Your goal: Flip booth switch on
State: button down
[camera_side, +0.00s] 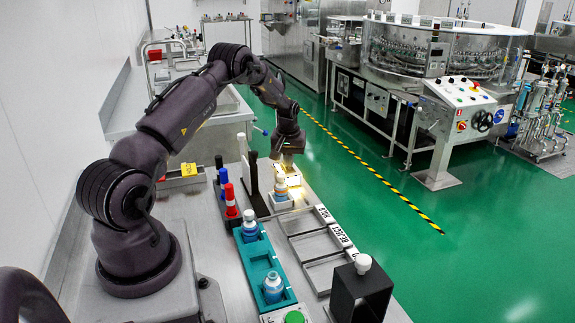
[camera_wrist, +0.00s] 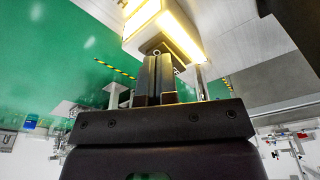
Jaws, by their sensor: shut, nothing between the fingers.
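The inspection booth stands at the far end of the bench, with a dark upright panel (camera_side: 253,172) and a glowing warm lamp (camera_side: 293,179). The lamp housing also fills the top of the wrist view (camera_wrist: 146,17), lit along its edges. My gripper (camera_side: 286,157) is over the booth in the side view, partly merged with the lamp. In the wrist view my gripper (camera_wrist: 156,60) is shut and empty, its fingertips close to the lamp housing. A small round piece at the tips may be the switch; I cannot tell whether they touch.
A small bottle (camera_side: 281,187) stands in a white holder below the lamp. A teal rack (camera_side: 259,262) holds bottles, with empty grey trays (camera_side: 314,244) to its right.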

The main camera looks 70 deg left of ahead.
jog(key=shift+r, duration=3.25)
jog(key=shift+s+d+f+m+g+h, duration=0.3)
jog(key=shift+s+d+f+g, duration=0.1)
jog(key=shift+s+d+f, duration=0.45)
jog(key=s+d+r+m, duration=0.3)
jog(key=d+r, duration=0.5)
jog(key=d, duration=0.3)
jog(key=s+d+r+m, duration=0.2)
jog(key=s+d+r, duration=0.1)
jog(key=d+r, duration=0.6)
jog(key=s+d+r+m+t, duration=0.2)
jog(key=s+d+r+m, duration=0.1)
jog(key=s+d, duration=0.3)
jog(key=s+d+r+m+t+h, duration=0.1)
jog(key=s+d+r+m+t, duration=0.2)
jog(key=d, duration=0.8)
jog(key=s, duration=0.2)
jog(key=shift+s+d+r, duration=0.15)
jog(key=shift+s+r, duration=0.15)
jog(key=shift+s, duration=0.1)
